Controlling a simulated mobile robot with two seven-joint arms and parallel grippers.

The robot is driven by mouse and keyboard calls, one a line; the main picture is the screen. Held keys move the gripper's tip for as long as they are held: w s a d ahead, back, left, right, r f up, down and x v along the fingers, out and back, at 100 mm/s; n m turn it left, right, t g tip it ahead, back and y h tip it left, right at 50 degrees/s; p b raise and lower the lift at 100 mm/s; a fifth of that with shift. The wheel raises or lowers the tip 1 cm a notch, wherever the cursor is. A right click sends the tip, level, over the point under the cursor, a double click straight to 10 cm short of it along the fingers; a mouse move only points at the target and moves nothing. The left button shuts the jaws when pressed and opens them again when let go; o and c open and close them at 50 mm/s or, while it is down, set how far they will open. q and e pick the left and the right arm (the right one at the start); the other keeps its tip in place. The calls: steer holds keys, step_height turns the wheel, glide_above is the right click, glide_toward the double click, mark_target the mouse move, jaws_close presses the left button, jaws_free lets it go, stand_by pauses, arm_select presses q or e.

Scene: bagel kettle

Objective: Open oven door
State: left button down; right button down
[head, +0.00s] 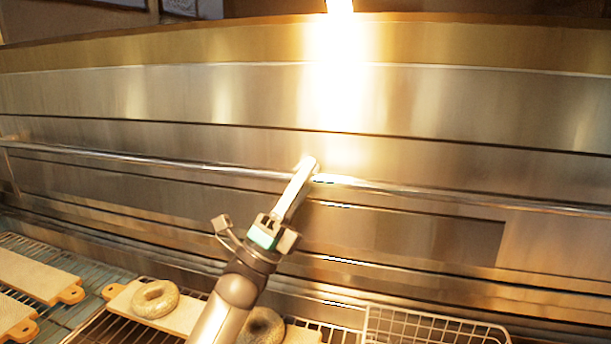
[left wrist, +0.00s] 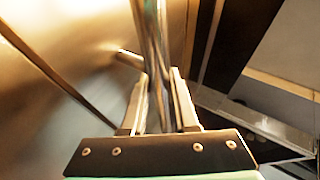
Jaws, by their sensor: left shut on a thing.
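The oven front is a wide steel face with a long horizontal handle bar (head: 130,158) running across it. The oven door panel (head: 420,235) behind and below the bar appears closed, lying flush with the face. My left gripper (head: 309,168) reaches up from the bottom and is shut on the handle bar near the middle of the head view. In the left wrist view the bar (left wrist: 152,45) runs between the two fingers of the left gripper (left wrist: 158,105). My right gripper is in neither view.
Below the oven, a bagel (head: 155,298) lies on a wooden board (head: 122,300) on a wire rack. A second bagel (head: 262,328) is partly hidden by my left arm. More boards (head: 40,275) lie at left. A wire basket (head: 435,325) stands at bottom right.

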arm_select(q)
step_height(320, 180, up, 37)
steer(key=p, duration=1.8)
steer(key=shift+f, duration=0.1)
steer(key=c, duration=0.7)
jaws_free()
steer(key=shift+s, duration=0.1)
steer(key=shift+c, duration=0.2)
steer(key=shift+o, duration=0.3)
steer(key=b+v, duration=0.6)
steer(key=v, duration=0.9)
steer(key=shift+f, duration=0.2)
